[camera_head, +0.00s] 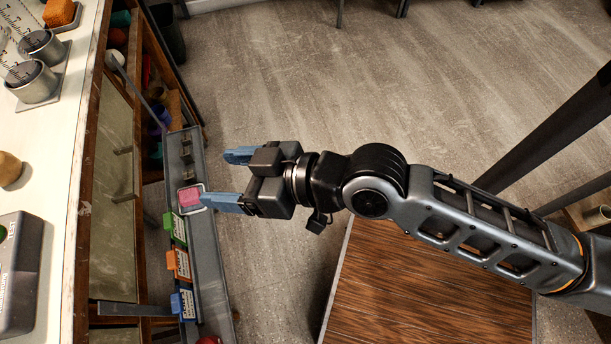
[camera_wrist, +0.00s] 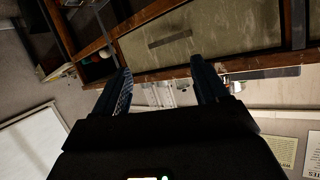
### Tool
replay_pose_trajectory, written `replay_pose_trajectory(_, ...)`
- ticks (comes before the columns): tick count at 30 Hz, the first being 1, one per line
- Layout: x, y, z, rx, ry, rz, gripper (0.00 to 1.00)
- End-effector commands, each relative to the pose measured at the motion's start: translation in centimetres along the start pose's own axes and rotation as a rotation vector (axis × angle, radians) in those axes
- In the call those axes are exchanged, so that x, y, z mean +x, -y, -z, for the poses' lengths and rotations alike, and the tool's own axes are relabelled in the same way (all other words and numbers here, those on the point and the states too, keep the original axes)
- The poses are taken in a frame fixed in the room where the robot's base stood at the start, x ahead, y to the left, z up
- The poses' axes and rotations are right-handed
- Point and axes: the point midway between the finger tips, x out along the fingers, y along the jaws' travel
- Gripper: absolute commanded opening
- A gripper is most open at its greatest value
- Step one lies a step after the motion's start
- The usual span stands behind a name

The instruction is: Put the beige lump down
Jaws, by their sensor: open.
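A rounded beige lump (camera_head: 9,168) rests on the white counter at the left edge of the head view, partly cut off by the frame. My gripper (camera_head: 225,177) is open over the floor side of the cabinet, well to the right of the lump and apart from it. Its two blue fingers are spread, and nothing shows between them. In the wrist view the open gripper (camera_wrist: 163,72) points toward the cabinet front, with no lump between the fingers.
A narrow grey tray (camera_head: 208,270) along the cabinet holds a pink block (camera_head: 189,196) and coloured labelled items. A wooden surface (camera_head: 430,290) lies below my arm.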

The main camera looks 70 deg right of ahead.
Motion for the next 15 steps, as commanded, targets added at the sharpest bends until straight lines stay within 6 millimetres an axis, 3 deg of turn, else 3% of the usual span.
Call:
replay_pose_trajectory(1,-2.0,-0.2,-1.3,-0.002,0.008,-0.026,0.73)
replay_pose_trajectory(6,-8.0,-0.9,-3.1,-0.030,-0.018,-0.091,0.73)
replay_pose_trajectory(12,-14.2,-0.8,-3.4,-0.083,-0.057,-0.104,0.73)
replay_pose_trajectory(15,-16.2,-0.6,-3.1,-0.103,-0.073,-0.094,0.73)
